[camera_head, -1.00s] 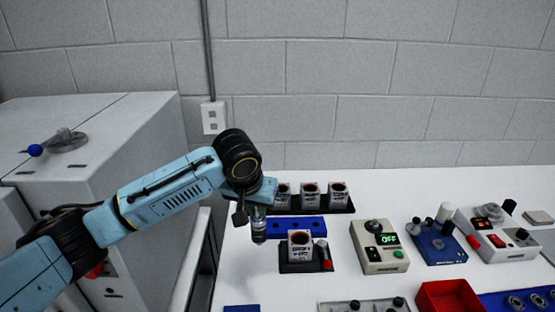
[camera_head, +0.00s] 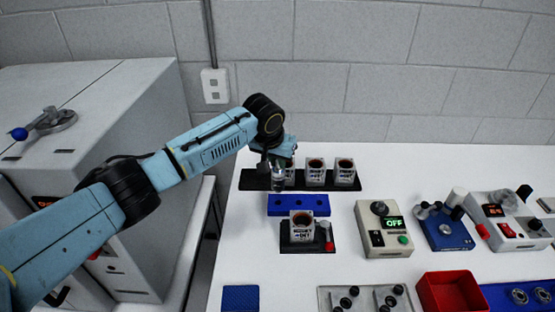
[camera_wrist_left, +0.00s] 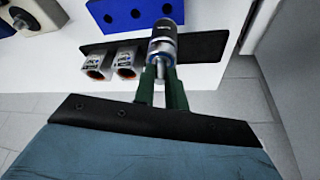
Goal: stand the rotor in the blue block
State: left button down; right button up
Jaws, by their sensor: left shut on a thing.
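My left gripper (camera_head: 277,165) is shut on the rotor (camera_head: 279,183), a small dark cylinder with a silver band. The rotor hangs roughly upright, apart from the table. In the left wrist view the rotor (camera_wrist_left: 163,42) stands out beyond the two green fingers (camera_wrist_left: 163,85), which grip its thin shaft. The blue block (camera_head: 306,212) is a long bar with dark round holes, lying just in front of the rotor in the head view. It also shows at the top of the left wrist view (camera_wrist_left: 122,22). The rotor looks near the block's left end; its height above is unclear. My right gripper is out of view.
A beige switch box (camera_head: 377,238) stands right. A blue pad (camera_head: 240,297) lies front left. White table is free between.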

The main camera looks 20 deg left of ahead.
aim_at(277, 169)
pick_arm(q)
notch_tip(277, 169, down, 3)
jog(key=b, duration=0.3)
jog(key=shift+w, duration=0.1)
jog(key=shift+r+p, duration=0.3)
jog(key=shift+p, duration=0.1)
jog(key=shift+f+p, duration=0.2)
jog(key=shift+p, duration=0.35)
jog(key=shift+f, duration=0.15)
jog(key=shift+f, duration=0.9)
jog(key=shift+f, duration=0.6)
